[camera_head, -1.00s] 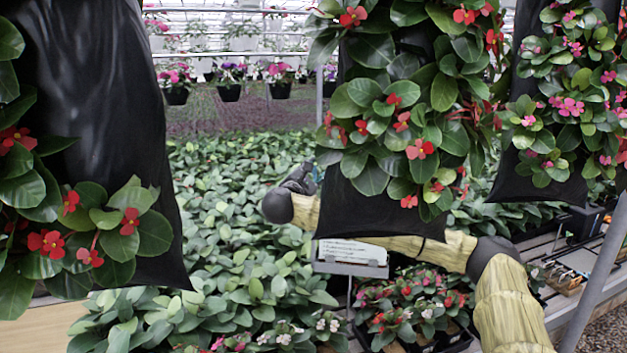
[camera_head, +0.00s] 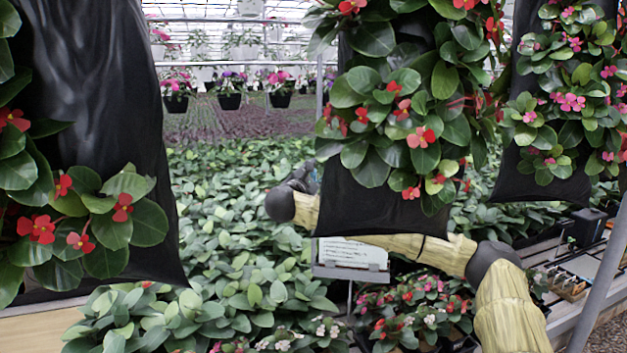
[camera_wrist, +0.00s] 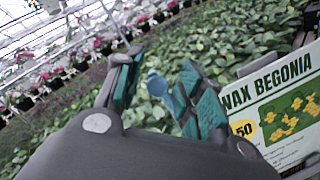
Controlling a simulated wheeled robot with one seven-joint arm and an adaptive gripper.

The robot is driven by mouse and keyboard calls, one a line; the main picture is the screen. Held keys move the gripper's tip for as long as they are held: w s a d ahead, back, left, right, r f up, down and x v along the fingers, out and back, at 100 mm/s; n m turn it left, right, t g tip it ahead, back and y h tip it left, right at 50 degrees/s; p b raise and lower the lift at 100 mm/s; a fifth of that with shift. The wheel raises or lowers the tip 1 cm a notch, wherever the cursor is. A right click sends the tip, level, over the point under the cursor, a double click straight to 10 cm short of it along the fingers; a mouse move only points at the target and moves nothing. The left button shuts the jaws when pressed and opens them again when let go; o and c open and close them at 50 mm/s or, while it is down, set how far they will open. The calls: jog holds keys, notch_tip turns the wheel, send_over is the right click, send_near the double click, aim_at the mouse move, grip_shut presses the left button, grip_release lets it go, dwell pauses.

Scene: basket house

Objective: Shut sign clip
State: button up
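A white sign plate in a grey holder (camera_head: 352,253) stands on a thin post in the head view, below a hanging black bag. My gripper (camera_wrist: 160,68) has dark fingers with teal pads, spread apart. A small blue-grey rounded piece (camera_wrist: 157,84) shows between the fingers, apparently untouched; I cannot tell whether it is the clip.
Black bags with red begonias hang close at the left (camera_head: 105,130) and centre (camera_head: 385,205), and another hangs at the right (camera_head: 540,180). Leafy plants (camera_head: 220,240) fill the bed below. A grey pole (camera_head: 600,275) slants at the right.

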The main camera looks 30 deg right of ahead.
jog(key=shift+f, duration=0.1)
jog(key=s+d+f+b, duration=0.1)
jog(key=f+b, duration=0.1)
jog(key=b, duration=0.1)
jog(key=s+d+f+b, duration=0.1)
jog(key=s+f+b, duration=0.1)
jog(key=b, duration=0.1)
jog(key=shift+s+d+b, duration=0.15)
jog(key=shift+d+b, duration=0.2)
jog(key=shift+b, duration=0.05)
dwell(1.0)
jog(key=shift+w+a+r+b, duration=0.2)
jog(key=shift+r+b, duration=0.05)
jog(key=shift+b, duration=0.6)
jog(key=s+a+r+b, duration=0.1)
jog(key=s+a+b, duration=0.3)
jog(key=s+b, duration=0.1)
jog(key=shift+a, duration=0.4)
dwell(0.3)
